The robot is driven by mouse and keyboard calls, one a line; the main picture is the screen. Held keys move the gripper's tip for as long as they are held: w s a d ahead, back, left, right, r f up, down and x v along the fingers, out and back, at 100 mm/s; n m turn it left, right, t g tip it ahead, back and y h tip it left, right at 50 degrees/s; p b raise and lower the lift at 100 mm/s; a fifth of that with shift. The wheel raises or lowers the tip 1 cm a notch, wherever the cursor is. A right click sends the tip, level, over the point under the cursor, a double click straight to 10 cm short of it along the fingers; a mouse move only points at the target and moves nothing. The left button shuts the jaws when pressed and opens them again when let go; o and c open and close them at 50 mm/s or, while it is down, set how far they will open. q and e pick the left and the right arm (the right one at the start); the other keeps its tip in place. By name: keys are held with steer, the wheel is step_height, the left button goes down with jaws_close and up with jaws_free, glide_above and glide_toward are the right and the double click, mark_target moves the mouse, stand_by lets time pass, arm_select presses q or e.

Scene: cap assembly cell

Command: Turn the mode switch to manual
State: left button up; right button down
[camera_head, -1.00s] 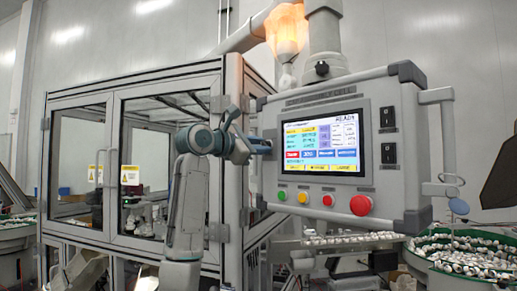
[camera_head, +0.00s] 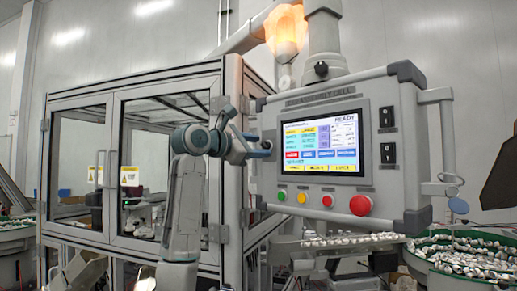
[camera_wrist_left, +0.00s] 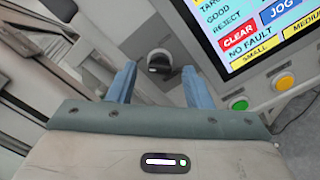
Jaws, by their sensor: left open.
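The mode switch (camera_wrist_left: 158,63) is a round dark knob with a pale mark, on the grey control panel left of the screen. In the left wrist view it lies between and just beyond the two blue fingers of my left gripper (camera_wrist_left: 160,84). The fingers are spread on either side and do not visibly grip it. In the head view my left gripper (camera_head: 264,149) is at the panel's left edge and largely hides the switch. I cannot read the switch's position labels. My right gripper is not in view.
The lit screen (camera_head: 321,143) is right of the switch. Below it are a green button (camera_head: 282,195), a yellow button (camera_head: 302,198) and a large red button (camera_head: 360,205). A glazed cabinet (camera_head: 228,150) stands left; a green bowl of small parts (camera_head: 470,243) is at right.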

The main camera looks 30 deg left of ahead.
arm_select(q)
steer(key=b+v, duration=0.3)
steer(key=v, duration=0.7)
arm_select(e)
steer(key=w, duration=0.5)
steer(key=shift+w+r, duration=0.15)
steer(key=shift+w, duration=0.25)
arm_select(q)
steer(key=shift+d+f, duration=0.1)
steer(key=shift+f, duration=0.1)
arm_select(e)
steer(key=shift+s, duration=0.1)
